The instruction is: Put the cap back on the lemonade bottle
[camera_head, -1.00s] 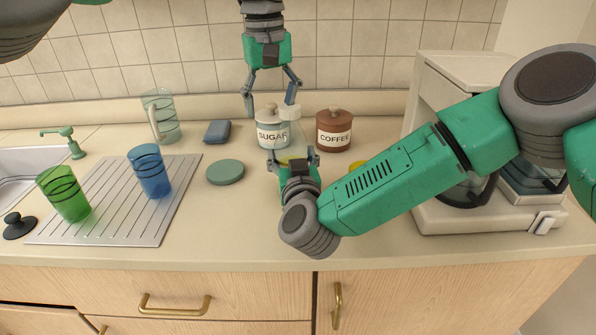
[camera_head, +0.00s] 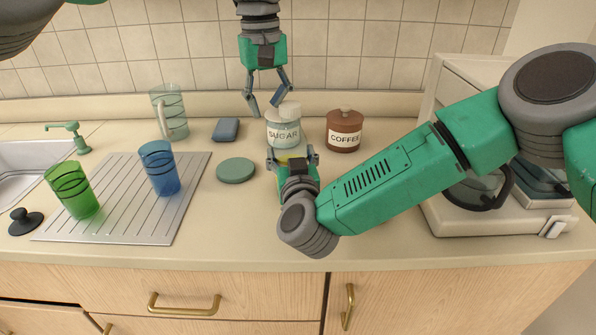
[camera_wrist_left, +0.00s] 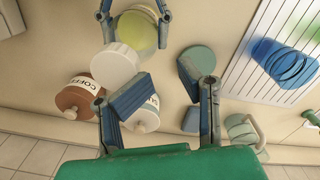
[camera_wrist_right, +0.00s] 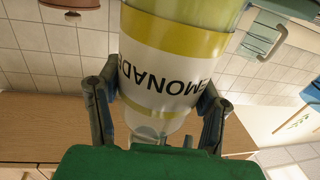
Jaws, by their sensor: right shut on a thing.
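The lemonade bottle (camera_wrist_right: 170,60) is upright, with a white label and yellow bands; it also shows from above in the left wrist view (camera_wrist_left: 137,30). My right gripper (camera_head: 292,158) is shut around it. The white ribbed cap (camera_wrist_left: 115,65) appears over the bottle's top; it shows in the head view (camera_head: 290,109) in front of the sugar jar. I cannot tell how firmly it sits. My left gripper (camera_head: 266,107) is above and beside the cap, its fingers apart and empty. In the left wrist view the cap lies outside the space between its fingertips.
The sugar jar (camera_head: 283,134) and coffee jar (camera_head: 344,131) stand behind the bottle. A green disc (camera_head: 236,170), a blue block (camera_head: 226,129) and a pitcher (camera_head: 170,112) are to the left. Cups (camera_head: 160,168) stand on the drainboard (camera_head: 120,215). A coffee machine (camera_head: 490,215) is right.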

